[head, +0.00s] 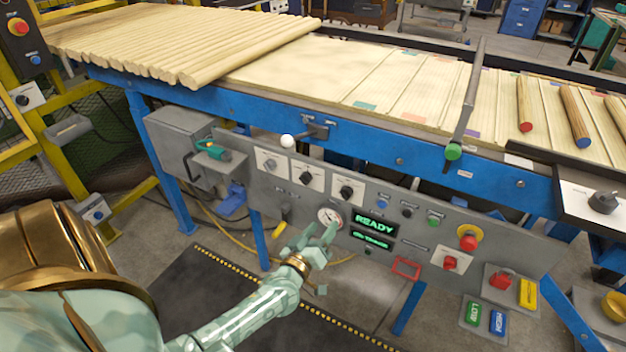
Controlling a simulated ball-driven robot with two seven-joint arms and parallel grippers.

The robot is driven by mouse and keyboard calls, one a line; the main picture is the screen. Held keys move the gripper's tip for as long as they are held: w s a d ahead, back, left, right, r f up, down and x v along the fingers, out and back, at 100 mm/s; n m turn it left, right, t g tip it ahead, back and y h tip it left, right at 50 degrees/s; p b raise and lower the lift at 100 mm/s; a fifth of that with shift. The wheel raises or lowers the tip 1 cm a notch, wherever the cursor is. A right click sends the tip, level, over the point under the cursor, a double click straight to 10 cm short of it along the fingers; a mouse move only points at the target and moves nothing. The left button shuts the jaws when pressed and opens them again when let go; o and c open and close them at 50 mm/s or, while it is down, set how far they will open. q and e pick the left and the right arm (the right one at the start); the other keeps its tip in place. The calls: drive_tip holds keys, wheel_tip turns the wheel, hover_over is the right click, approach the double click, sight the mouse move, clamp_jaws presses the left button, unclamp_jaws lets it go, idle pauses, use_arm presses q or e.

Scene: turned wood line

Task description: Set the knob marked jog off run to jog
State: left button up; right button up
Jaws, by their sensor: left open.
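The grey control panel (400,185) under the blue conveyor frame carries several rotary knobs. A pale-grey knob (270,163) and two black knobs, one in the middle (308,176) and one to its right (346,191), sit on white plates. A larger black knob (603,202) is on a white plate at the far right. The markings are too small to read, so I cannot tell which one is marked jog off run, or its setting. My left gripper (309,240) is open and empty, below the black knobs and in front of the panel's lower edge, near the round gauge. My right gripper is out of view.
A green READY display (374,223) is right of the gauge (330,217). Red knobs and buttons, including a red mushroom button (468,239), crowd the panel's right. A white-balled lever (288,141) juts above the knobs. Wooden dowels (180,45) lie on the conveyor.

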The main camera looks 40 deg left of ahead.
use_arm(q)
drive_tip(key=shift+v, duration=1.45)
